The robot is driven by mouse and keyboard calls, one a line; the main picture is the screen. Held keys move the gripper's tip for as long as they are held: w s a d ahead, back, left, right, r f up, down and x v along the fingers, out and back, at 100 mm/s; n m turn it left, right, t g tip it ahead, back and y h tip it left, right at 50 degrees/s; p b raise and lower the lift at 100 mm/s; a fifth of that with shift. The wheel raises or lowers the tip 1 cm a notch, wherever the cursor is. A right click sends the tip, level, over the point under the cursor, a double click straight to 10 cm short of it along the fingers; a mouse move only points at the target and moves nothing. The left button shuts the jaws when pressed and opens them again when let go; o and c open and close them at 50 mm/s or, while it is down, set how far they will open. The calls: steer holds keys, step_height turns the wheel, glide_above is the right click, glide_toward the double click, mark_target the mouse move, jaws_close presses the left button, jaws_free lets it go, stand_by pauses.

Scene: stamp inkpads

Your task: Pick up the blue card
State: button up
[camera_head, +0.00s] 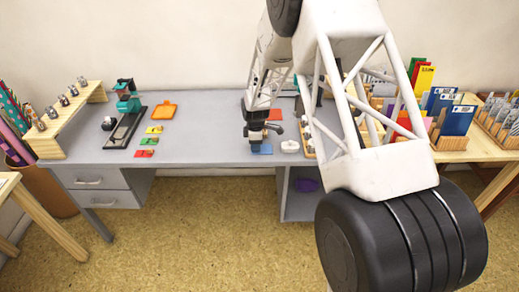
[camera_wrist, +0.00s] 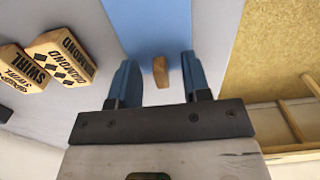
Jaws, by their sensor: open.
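A blue card (camera_head: 262,149) lies flat near the front edge of the grey desk, just below my gripper (camera_head: 256,138). In the wrist view a blue surface, seemingly this card (camera_wrist: 150,22), runs from the top edge down toward my gripper (camera_wrist: 160,80). The two fingers are apart, one on each side of a small brown piece (camera_wrist: 160,72). I cannot tell whether this piece touches the card. My gripper holds nothing that I can see. The arm hides part of the desk to the right.
A white round object (camera_head: 290,147) stands right of the card. Wooden stamp blocks (camera_wrist: 58,58) marked DIAMOND and SWIRL lie left in the wrist view. Other blue cards (camera_head: 457,121) stand on the right table. The desk left of my gripper (camera_head: 205,140) is clear.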

stand_by(0.5)
jaws_close()
steer(key=shift+r, duration=0.15)
steer(key=shift+r, duration=1.45)
steer(key=shift+s+r, duration=0.25)
steer(key=s+d+r, duration=0.1)
steer(key=s+d, duration=0.2)
steer(key=s, duration=1.2)
steer(key=shift+d+r, duration=0.15)
steer(key=shift+d, duration=0.05)
